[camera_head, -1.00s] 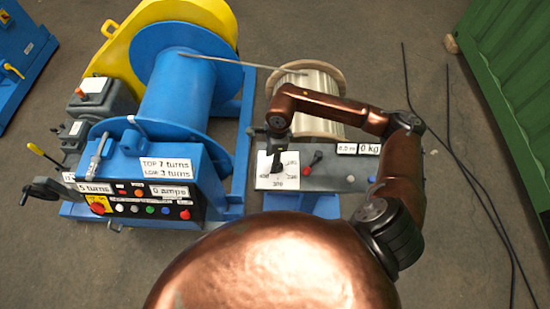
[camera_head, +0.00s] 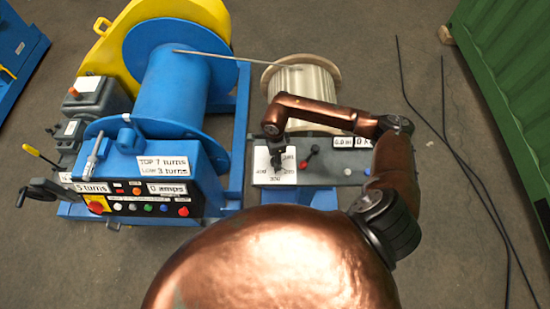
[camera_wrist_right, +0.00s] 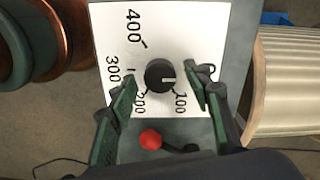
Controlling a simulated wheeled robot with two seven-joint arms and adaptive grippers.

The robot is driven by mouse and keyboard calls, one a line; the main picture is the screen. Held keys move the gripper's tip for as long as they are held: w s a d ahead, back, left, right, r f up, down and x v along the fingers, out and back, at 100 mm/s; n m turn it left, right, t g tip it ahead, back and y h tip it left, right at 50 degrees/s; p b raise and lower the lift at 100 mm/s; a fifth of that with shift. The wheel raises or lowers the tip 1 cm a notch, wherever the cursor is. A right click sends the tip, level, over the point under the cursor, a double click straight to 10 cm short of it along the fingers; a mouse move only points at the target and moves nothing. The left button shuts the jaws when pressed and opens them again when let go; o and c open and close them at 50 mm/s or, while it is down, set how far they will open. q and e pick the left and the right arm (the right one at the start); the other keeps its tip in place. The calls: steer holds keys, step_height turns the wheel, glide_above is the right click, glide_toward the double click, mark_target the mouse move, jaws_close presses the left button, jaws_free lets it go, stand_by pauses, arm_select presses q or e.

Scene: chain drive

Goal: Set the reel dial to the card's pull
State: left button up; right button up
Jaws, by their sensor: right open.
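The reel dial is a round black knob (camera_wrist_right: 160,75) with a white mark on its right side. It sits on a white scale plate (camera_wrist_right: 185,25) printed from 0 to 400. My right gripper (camera_wrist_right: 163,95) is open, with one finger on each side of the knob and gaps to it. In the head view my right gripper (camera_head: 278,162) hangs over the scale plate (camera_head: 262,160) and hides the knob. A label reading TOP 7 turns, LOW 3 turns (camera_head: 163,165) is on the blue winch. I cannot make out a card with a pull. My left gripper is not in view.
A red-knobbed lever (camera_wrist_right: 150,140) stands close to the dial; it shows in the head view (camera_head: 313,149). Readouts (camera_head: 350,142) are on the reel stand's panel. The pale reel (camera_head: 305,88) is behind, with a line to the blue drum (camera_head: 175,95). A green container (camera_head: 505,80) stands right.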

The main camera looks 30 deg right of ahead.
steer(key=shift+c, duration=0.4)
steer(key=c, duration=1)
steer(key=shift+c, duration=0.2)
